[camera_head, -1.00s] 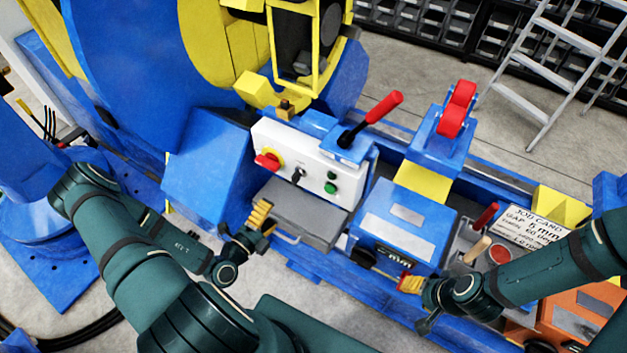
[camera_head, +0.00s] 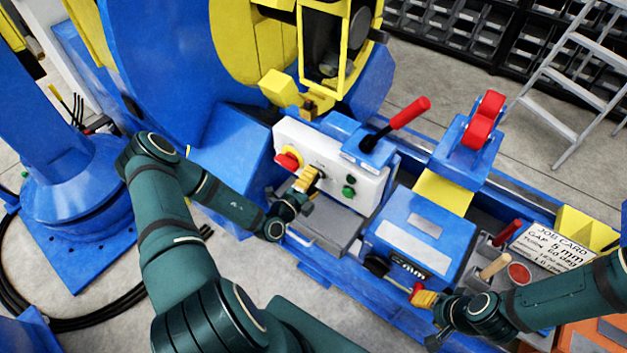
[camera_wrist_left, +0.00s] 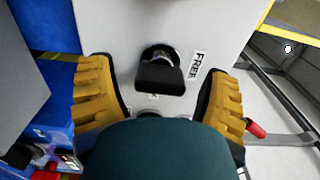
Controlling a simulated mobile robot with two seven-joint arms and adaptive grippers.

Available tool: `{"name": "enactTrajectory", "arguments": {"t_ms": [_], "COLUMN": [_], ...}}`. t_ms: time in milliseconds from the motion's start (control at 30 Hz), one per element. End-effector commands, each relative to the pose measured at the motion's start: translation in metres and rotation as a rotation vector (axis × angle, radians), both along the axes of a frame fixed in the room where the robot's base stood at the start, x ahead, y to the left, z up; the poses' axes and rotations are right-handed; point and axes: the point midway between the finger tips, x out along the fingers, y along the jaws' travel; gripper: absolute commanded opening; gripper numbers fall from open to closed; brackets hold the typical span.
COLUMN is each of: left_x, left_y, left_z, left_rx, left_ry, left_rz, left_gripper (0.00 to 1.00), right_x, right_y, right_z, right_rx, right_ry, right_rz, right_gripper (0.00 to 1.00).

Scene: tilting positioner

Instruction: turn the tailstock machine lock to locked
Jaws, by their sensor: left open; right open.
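The lock is a black knob (camera_wrist_left: 160,76) on a white panel, with a "FREE" label (camera_wrist_left: 195,65) to its right in the left wrist view. Another marking below the knob is mostly hidden by my wrist. My left gripper (camera_wrist_left: 160,66) is open, with one yellow finger on each side of the knob and gaps between. In the head view my left gripper (camera_head: 309,180) is in front of the white control box (camera_head: 327,155) and hides the knob. My right gripper (camera_head: 424,297) is open in front of the blue box with the "mm" display (camera_head: 412,238).
A red-and-yellow switch (camera_head: 289,160) is just left of my left gripper, and green buttons (camera_head: 348,191) are to its right. A red-handled lever (camera_head: 406,114) rises above the control box. A grey shelf (camera_head: 325,228) lies below the panel.

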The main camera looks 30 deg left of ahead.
Motion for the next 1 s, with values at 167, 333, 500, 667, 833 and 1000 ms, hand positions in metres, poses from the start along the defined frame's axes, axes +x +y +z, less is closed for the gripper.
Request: {"name": "enactTrajectory", "arguments": {"t_ms": [167, 333, 500, 667, 833, 1000], "left_x": [0.003, 0.003, 0.003, 0.003, 0.003, 0.003], "left_y": [-0.001, -0.001, -0.001, -0.001, -0.001, -0.001], "left_z": [0.0, 0.0, 0.0, 0.0, 0.001, 0.002], "left_rx": [-0.001, 0.0, 0.0, 0.001, 0.024, 0.094], "left_ry": [-0.001, -0.001, 0.0, 0.0, -0.002, -0.006], "left_rz": [-0.001, -0.001, -0.001, -0.001, -0.001, -0.001], "left_gripper": [0.78, 0.75, 0.15, 0.1, 0.1, 0.1], "right_x": [0.0, 0.0, 0.0, 0.0, 0.001, 0.003], "right_y": [0.0, 0.0, 0.0, 0.0, 0.0, -0.001], "right_z": [0.0, 0.0, 0.0, 0.0, 0.003, 0.012], "right_rx": [0.0, 0.0, 0.0, 0.0, 0.0, -0.002], "right_ry": [0.001, 0.001, 0.0, 0.0, -0.002, -0.006], "right_rz": [0.0, 0.0, 0.0, 0.0, -0.002, -0.006], "right_gripper": [0.47, 0.47, 0.47, 0.47, 0.47, 0.47]}}
